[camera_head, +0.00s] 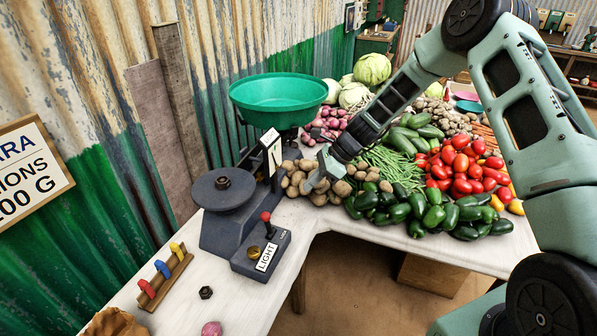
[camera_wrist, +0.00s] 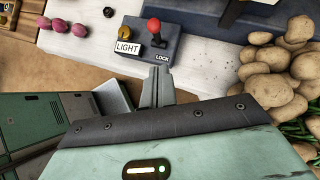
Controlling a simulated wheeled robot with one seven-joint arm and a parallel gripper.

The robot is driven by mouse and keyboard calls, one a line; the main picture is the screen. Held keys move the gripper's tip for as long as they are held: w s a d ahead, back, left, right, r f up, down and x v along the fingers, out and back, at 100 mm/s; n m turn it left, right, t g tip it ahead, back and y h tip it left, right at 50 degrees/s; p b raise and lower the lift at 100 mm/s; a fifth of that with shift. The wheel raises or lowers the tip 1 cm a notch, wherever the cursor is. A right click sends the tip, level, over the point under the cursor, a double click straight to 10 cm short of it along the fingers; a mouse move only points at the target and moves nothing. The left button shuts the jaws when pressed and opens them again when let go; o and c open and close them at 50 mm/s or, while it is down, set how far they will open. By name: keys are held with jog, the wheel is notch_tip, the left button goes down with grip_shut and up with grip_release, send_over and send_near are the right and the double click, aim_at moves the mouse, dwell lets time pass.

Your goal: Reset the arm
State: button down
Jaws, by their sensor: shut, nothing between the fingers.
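My pale green arm reaches in from the right in the head camera view, over the heaped vegetables. My gripper (camera_head: 322,172) is at its end, above the brown potatoes and to the right of the balance. In the wrist view my gripper's (camera_wrist: 157,84) two fingers are together with nothing between them. They point toward a dark box (camera_wrist: 150,42) with a red-knobbed lever (camera_wrist: 154,26) and the words LIGHT and LOCK. Any contact with the potatoes cannot be told.
The balance (camera_head: 240,215) carries a dark plate and a green pan (camera_head: 278,95). Potatoes (camera_head: 297,176), peppers (camera_head: 425,208) and tomatoes (camera_head: 462,165) crowd the right side. A rack of coloured pegs (camera_head: 165,275) and a dark nut (camera_head: 206,292) lie at the front left of the white table (camera_head: 240,300).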

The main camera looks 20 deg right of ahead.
jog(key=s+a+r+n+g+h, duration=0.2)
jog(key=s+a+r+n+g, duration=0.1)
jog(key=s+a+r+n, duration=0.95)
jog(key=s+r+n+h, duration=0.2)
jog(key=s+n, duration=0.6)
jog(key=s, duration=0.4)
jog(key=s+r+n+t+h, duration=0.1)
jog(key=s+r+n+h, duration=0.2)
jog(key=s+n, duration=0.5)
jog(key=s, duration=0.5)
jog(key=shift+s+d+n, duration=0.25)
jog(key=shift+n, duration=0.1)
